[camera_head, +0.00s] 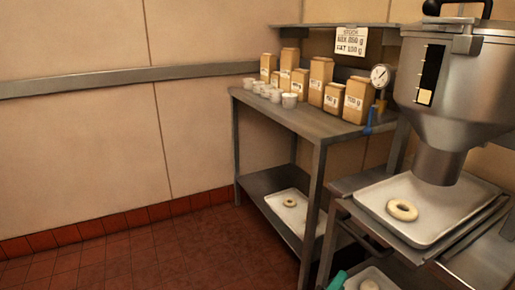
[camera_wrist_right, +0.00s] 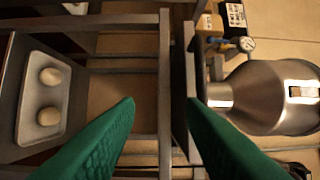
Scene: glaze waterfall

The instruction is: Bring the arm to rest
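My right gripper (camera_wrist_right: 162,108) shows in the wrist view as two green fingers, one on each side, with a wide gap between them. The gap holds nothing; metal bars of a stand show beyond it. In the head view only a small teal tip of the right gripper (camera_head: 338,281) shows at the bottom edge, beside a low tray. The rest of the right arm is out of the picture. My left gripper is in neither view.
A steel hopper (camera_head: 455,90) stands above a tray (camera_head: 440,232) with a pale ring (camera_head: 402,210). A metal table (camera_head: 320,125) holds cartons (camera_head: 320,80) and small cups (camera_head: 289,100). Another tray (camera_wrist_right: 32,135) bears two pale round pieces (camera_wrist_right: 50,76). The red floor (camera_head: 180,250) at left is clear.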

